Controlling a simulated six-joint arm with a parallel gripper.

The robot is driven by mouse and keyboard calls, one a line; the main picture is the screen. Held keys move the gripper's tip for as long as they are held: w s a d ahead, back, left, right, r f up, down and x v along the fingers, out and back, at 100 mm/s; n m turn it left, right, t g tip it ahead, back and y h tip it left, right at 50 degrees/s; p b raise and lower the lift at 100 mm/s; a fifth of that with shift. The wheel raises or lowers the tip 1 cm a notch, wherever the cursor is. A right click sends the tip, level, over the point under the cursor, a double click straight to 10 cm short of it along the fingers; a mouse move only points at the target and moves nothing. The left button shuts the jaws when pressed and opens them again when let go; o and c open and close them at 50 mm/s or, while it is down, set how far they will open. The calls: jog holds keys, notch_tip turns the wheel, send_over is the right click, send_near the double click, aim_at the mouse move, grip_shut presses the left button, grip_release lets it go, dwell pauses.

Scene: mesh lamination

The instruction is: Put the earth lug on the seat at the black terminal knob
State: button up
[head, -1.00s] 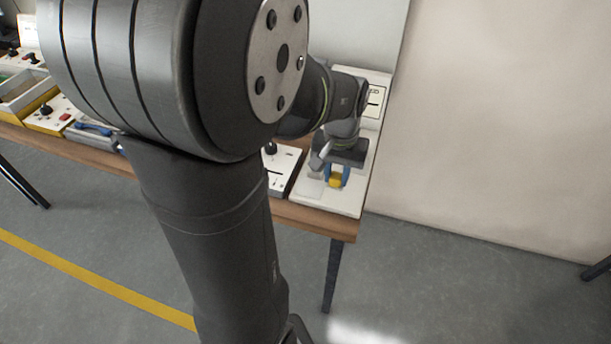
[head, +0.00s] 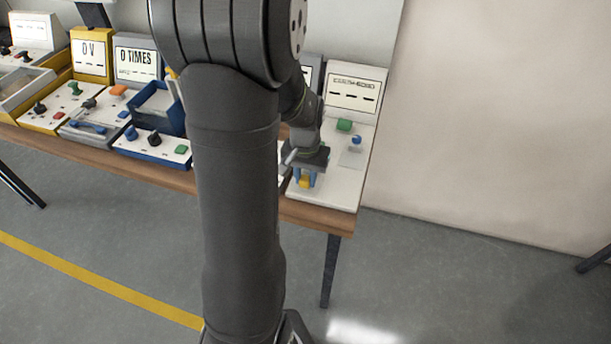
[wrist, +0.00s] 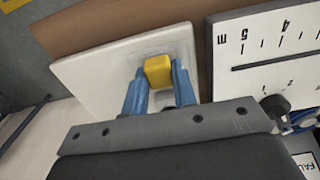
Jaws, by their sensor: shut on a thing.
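My gripper (head: 305,180) has blue fingers, which also show in the wrist view (wrist: 156,88). It is shut on a yellow block (wrist: 158,70), which may be the earth lug's grip; a lug shape is not clear. In the head view the yellow block (head: 305,183) is over the front left part of the white station at the bench's right end. A black knob (wrist: 275,105) stands on the white meter panel (wrist: 262,55), to the right of the gripper in the wrist view and apart from it. In the head view my arm hides that panel's knob. The seat is not clearly visible.
The white station (head: 342,195) carries a green button (head: 344,125), a blue knob (head: 357,139) and a display (head: 356,90). Blue loops (wrist: 300,121) lie beside the black knob. Other stations with knobs and a blue bin (head: 160,108) fill the bench to the left.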

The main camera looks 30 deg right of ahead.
aim_at(305, 178)
jog(key=shift+f, duration=0.1)
jog(key=o, duration=1)
notch_tip(305, 178, up, 12)
jog(key=shift+r, duration=0.15)
notch_tip(305, 178, down, 13)
jog(key=shift+r, duration=0.2)
notch_tip(305, 178, up, 3)
jog(key=shift+f, duration=0.1)
jog(key=shift+r, duration=0.3)
